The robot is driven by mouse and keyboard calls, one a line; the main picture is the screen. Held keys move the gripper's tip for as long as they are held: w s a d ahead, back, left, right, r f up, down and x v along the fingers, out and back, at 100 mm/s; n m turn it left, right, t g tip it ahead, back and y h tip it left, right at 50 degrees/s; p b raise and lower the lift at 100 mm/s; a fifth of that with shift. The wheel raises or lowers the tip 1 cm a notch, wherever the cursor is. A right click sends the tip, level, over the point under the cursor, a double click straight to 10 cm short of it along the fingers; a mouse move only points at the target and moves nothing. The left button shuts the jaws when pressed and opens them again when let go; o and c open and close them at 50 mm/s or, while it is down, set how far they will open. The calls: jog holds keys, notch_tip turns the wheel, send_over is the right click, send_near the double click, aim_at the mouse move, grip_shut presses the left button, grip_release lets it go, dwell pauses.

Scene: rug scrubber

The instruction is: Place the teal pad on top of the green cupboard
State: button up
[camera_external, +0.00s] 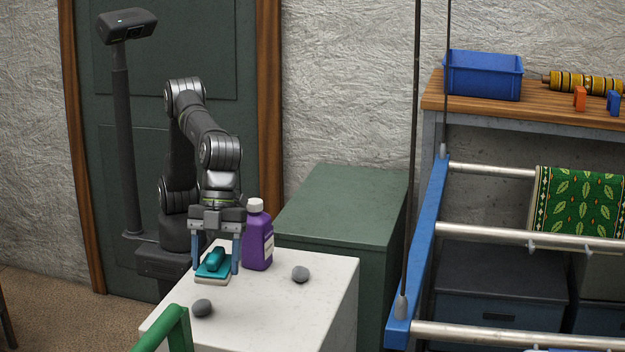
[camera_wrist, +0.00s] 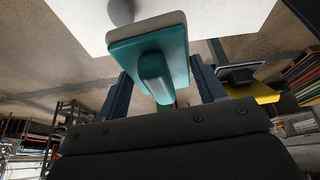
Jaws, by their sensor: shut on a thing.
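The teal pad (camera_external: 212,266), a flat block with a pale underside and a raised handle, is at the white table's surface in the external view. Whether it touches the table I cannot tell. My gripper (camera_external: 216,268) points down with its two blue-grey fingers on either side of the pad and is shut on it. In the wrist view the pad (camera_wrist: 150,58) shows with its handle between the fingers (camera_wrist: 160,85). The green cupboard (camera_external: 345,203) stands behind and to the right of the white table, and its top is bare.
A purple bottle with a white cap (camera_external: 258,240) stands close to the right of my gripper. Two grey stones (camera_external: 301,274) (camera_external: 202,308) lie on the white table (camera_external: 290,310). A blue-framed rack (camera_external: 422,240) with thin upright cords stands right of the cupboard.

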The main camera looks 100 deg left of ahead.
jog(key=w+a+f, duration=0.2)
jog(key=w+a, duration=0.4)
jog(key=a, duration=0.4)
jog(key=w+a+f, duration=0.2)
jog(key=w+a, duration=0.4)
jog(key=a, duration=0.5)
jog(key=w+a+f, duration=0.2)
jog(key=w+a, duration=0.4)
jog(key=a, duration=0.4)
jog(key=shift+a+f, duration=0.1)
jog(key=shift+a, duration=0.1)
jog(key=w+a+f, duration=0.1)
jog(key=a+f, duration=0.1)
jog(key=a, duration=0.9)
send_over(319, 209)
jog(key=a, duration=0.2)
jog(key=f, duration=1.4)
jog(key=shift+d+f, duration=0.25)
jog(key=shift+f, duration=2)
